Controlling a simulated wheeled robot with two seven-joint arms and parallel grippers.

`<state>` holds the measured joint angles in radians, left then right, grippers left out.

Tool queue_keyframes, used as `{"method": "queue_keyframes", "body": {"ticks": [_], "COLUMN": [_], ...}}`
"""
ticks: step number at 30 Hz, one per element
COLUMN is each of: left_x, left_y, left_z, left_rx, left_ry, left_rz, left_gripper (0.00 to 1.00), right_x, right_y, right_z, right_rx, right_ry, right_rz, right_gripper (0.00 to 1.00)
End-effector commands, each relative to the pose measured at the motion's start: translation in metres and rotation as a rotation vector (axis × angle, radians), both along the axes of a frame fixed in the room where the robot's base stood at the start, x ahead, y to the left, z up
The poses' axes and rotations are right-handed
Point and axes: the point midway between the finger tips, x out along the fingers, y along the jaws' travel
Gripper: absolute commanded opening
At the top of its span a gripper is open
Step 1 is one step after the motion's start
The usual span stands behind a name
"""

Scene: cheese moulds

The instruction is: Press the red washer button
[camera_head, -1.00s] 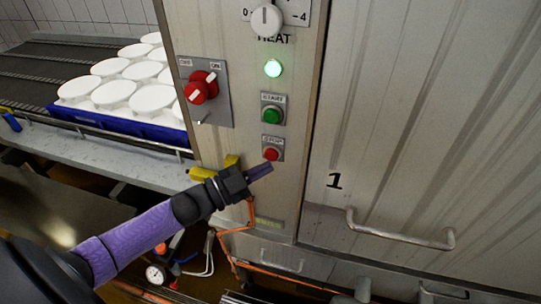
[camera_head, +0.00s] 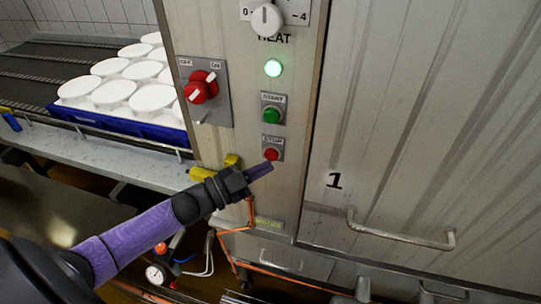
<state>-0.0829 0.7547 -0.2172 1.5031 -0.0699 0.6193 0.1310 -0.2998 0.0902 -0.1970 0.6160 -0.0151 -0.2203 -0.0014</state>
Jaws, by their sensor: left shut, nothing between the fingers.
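The red button (camera_head: 271,154) sits on a small grey plate low on the washer's metal control panel (camera_head: 229,143). The left gripper (camera_head: 268,166) is shut and empty. Its fingertips are just below the red button, at or very near its lower edge; I cannot tell whether they touch it. My right gripper is not in view.
A red rotary switch (camera_head: 200,88) is on the panel's left, and a heat knob (camera_head: 266,20) at the top. A large metal door with a handle (camera_head: 400,235) is at right. A blue crate (camera_head: 120,126) holds white moulds at left. Orange cable (camera_head: 249,212) hangs below.

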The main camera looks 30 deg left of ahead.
Motion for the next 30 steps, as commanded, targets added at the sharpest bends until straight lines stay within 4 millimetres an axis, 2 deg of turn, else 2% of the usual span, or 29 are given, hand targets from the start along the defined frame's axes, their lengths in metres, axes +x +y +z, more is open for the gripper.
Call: {"method": "queue_keyframes", "body": {"ticks": [6, 30], "left_x": [0.007, 0.013], "left_y": [0.002, 0.003], "left_z": [-0.001, 0.0], "left_rx": [0.001, 0.0], "left_ry": [-0.001, 0.0], "left_rz": [0.0, 0.0], "left_gripper": [0.0, 0.0], "right_x": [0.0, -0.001], "right_y": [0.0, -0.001], "right_z": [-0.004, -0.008], "right_rx": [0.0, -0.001], "right_ry": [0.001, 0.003], "right_rz": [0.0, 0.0], "right_gripper": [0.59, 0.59]}}
